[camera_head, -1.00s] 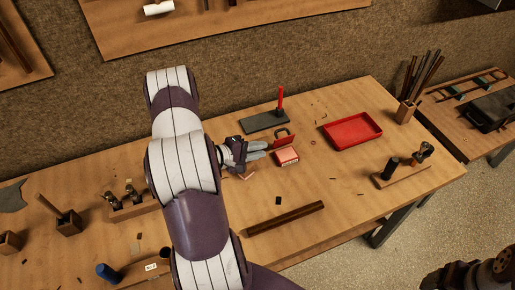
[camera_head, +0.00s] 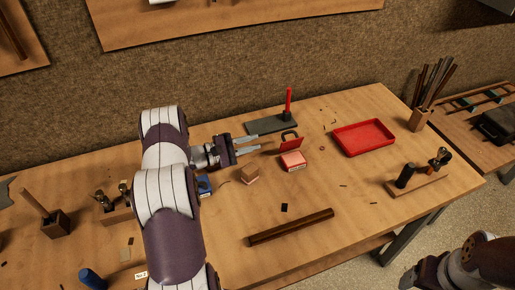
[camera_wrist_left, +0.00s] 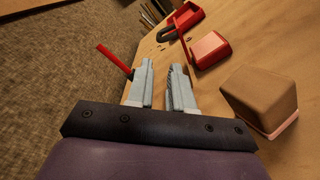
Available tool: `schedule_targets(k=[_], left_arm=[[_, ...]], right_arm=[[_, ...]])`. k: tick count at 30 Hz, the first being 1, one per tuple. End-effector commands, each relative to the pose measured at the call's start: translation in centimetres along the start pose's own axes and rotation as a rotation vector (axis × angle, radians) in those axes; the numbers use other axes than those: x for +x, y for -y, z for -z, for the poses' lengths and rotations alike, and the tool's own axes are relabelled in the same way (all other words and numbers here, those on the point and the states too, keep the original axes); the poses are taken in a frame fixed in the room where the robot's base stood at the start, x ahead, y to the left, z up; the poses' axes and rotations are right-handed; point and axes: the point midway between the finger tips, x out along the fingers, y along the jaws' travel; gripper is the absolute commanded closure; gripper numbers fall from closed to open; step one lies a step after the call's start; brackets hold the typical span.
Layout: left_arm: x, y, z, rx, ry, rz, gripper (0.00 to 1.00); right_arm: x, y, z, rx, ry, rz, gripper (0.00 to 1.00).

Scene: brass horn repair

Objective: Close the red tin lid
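The red tin (camera_head: 293,163) sits on the bench with its lid (camera_head: 289,143) raised, standing upright behind it. A dark curved handle (camera_head: 289,135) shows at the lid's top. In the left wrist view the tin (camera_wrist_left: 210,50) lies ahead and right of the fingers. My left gripper (camera_head: 254,144) is open and empty, left of the lid and apart from it. Its two fingers also show apart in the left wrist view (camera_wrist_left: 161,68). My right arm shows at the lower right corner, away from the tin; its finger state is unclear.
A wooden block (camera_head: 250,174) stands left of the tin, close below my left gripper. A dark plate (camera_head: 270,124) with an upright red rod (camera_head: 288,102) is behind. A red tray (camera_head: 363,138) lies right.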

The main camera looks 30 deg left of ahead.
Motion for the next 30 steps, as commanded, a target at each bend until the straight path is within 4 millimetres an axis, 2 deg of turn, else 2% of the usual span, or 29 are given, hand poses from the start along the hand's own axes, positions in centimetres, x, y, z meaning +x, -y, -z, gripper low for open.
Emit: schedule_targets(k=[1,5,12,16,21,28,29,30], left_arm=[[0.8,0.3,0.2,-0.016,0.023,0.004,0.79],[3.1,-0.2,-0.4,-0.028,0.033,0.006,0.79],[9.2,-0.1,-0.5,-0.027,0.03,0.005,0.79],[11.6,-0.1,-0.5,-0.027,0.029,0.005,0.79],[13.0,-0.1,-0.5,-0.026,0.026,0.003,0.79],[13.1,-0.1,-0.4,-0.027,0.025,0.003,0.79],[13.1,-0.1,-0.4,-0.027,0.025,0.003,0.82],[13.1,-0.1,-0.4,-0.027,0.025,0.003,0.95]], right_arm=[[0.6,0.0,-0.1,0.0,-0.001,0.0,0.23],[-0.3,0.0,0.1,0.0,-0.002,0.0,0.23],[-0.9,0.0,0.1,0.0,-0.002,0.0,0.23],[-1.1,0.0,0.2,0.0,-0.002,0.0,0.23],[-1.2,0.0,0.2,0.0,-0.002,0.0,0.23],[-1.1,0.0,0.2,0.0,-0.002,0.0,0.23],[-1.1,0.0,0.2,0.0,-0.002,0.0,0.23],[-1.1,0.0,0.2,0.0,-0.002,0.0,0.23]])
